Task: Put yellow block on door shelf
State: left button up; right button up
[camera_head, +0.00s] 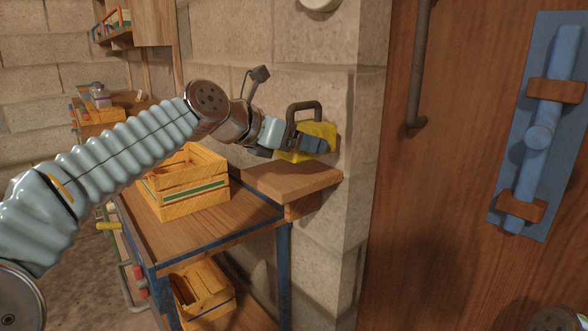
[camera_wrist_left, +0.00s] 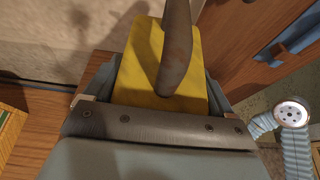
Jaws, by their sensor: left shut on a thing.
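The yellow block (camera_head: 322,130) has a dark grey arched handle on top. It also shows in the left wrist view (camera_wrist_left: 137,72), where the handle crosses in front of it. My left gripper (camera_head: 309,143) is shut on the block, with fingers at both sides of it. The gripper (camera_wrist_left: 160,88) hides the block's near end in the wrist view. The block is over the wooden door shelf (camera_head: 312,180), near the stone wall. Whether its underside touches the shelf cannot be told. I see no right gripper; only part of my right arm shows in the wrist view.
A wooden door (camera_head: 460,190) with a dark pull bar and a blue latch plate (camera_head: 538,120) stands right of the shelf. A blue-framed workbench (camera_head: 200,235) holds a slatted yellow crate (camera_head: 190,200) left of the shelf. Another crate (camera_head: 203,290) sits below.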

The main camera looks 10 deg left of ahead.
aim_at(293, 177)
pick_arm(q)
jog(key=shift+w+a+f, duration=0.35)
jog(key=shift+f, duration=0.2)
jog(key=f, duration=0.1)
jog(key=f+b, duration=0.2)
jog(key=f, duration=0.1)
jog(key=shift+w+a, duration=0.25)
jog(key=shift+a, duration=0.05)
jog(key=shift+r, duration=0.15)
jog(key=o, duration=1.2)
jog(key=shift+o, duration=0.2)
jog(key=v, duration=1.2)
jog(key=shift+p, duration=0.3)
